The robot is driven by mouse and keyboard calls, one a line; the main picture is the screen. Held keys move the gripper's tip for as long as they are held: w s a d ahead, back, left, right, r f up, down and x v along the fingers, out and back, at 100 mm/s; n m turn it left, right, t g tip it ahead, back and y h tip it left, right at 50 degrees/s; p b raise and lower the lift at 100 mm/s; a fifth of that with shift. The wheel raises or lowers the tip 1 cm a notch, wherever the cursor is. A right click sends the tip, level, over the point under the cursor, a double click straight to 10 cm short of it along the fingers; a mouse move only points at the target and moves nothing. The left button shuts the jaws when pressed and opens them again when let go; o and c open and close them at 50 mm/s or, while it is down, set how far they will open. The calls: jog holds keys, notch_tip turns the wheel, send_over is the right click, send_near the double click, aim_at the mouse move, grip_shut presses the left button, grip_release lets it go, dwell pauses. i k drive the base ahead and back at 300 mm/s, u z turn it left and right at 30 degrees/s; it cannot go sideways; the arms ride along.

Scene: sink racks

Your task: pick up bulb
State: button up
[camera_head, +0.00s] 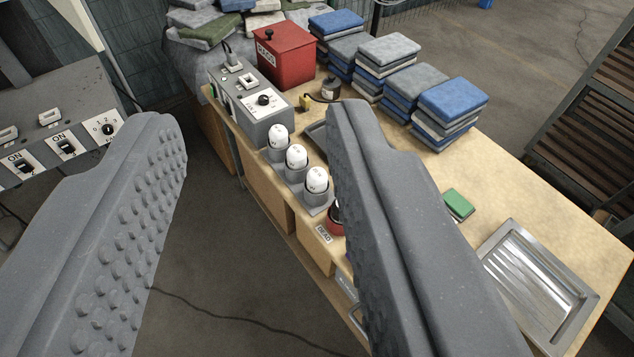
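Three white bulbs stand upright in a row of grey sockets near the left edge of the wooden table: the far bulb (279,136), the middle bulb (296,157) and the near bulb (317,180). My gripper (255,125) is open, with its two grey studded fingers wide apart and nothing between them close up. The bulbs show beyond the gap, nearer the right finger, and none is touched. The right finger hides part of the table and part of a red container (335,222) labelled DEAD.
A grey switch box (262,125), a red box (286,55) and folded cloth stacks (450,108) fill the table's back. A green sponge (459,203) and a metal drain tray (540,290) lie at right. A control panel (55,115) stands at left. Bare floor lies between.

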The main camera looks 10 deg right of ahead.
aim_at(317, 177)
jog(key=u, duration=0.4)
jog(key=i, duration=1.25)
jog(key=z, duration=0.5)
